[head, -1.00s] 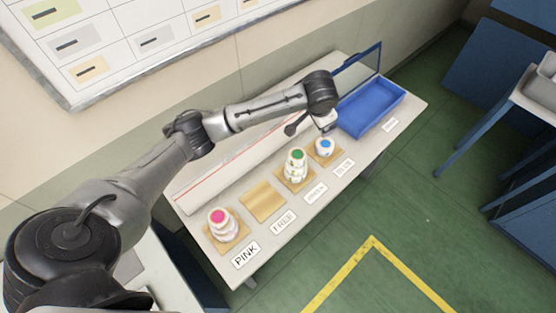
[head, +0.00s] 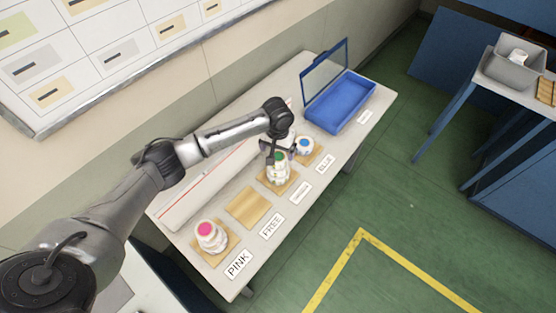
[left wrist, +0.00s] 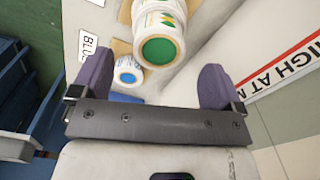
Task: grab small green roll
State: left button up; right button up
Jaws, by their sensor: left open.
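The small green roll (head: 280,157) is a white roll with a green core. It sits on top of a stack of white rolls on a wooden pad beside the green label. In the left wrist view the green-cored roll (left wrist: 160,50) shows end-on, just beyond the fingertips. My left gripper (head: 272,150) is at the top of this stack and partly covers it. In the left wrist view the open gripper (left wrist: 155,82) has purple fingers wide apart with nothing between them. The roll appears clear of both fingers. My right gripper is out of view.
A blue-cored roll (head: 305,145) stands close beside the green stack. A pink-cored stack (head: 210,234) is at the near end, with an empty wooden pad (head: 248,207) between. A blue tray (head: 352,112) is at the far end. A white beam with a red line (head: 205,190) runs behind.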

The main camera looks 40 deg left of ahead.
aim_at(278, 156)
pick_arm(q)
jog(key=shift+w+a+f+b, duration=0.1)
jog(key=shift+f+b, duration=0.1)
jog(key=shift+f, duration=1.35)
jog(key=shift+w+f+b, duration=0.1)
jog(key=shift+f+b, duration=0.05)
jog(key=shift+f, duration=1.4)
jog(key=shift+c, duration=0.2)
jog(key=c, duration=0.9)
jog(key=shift+c, duration=0.3)
jog(key=shift+r, duration=0.15)
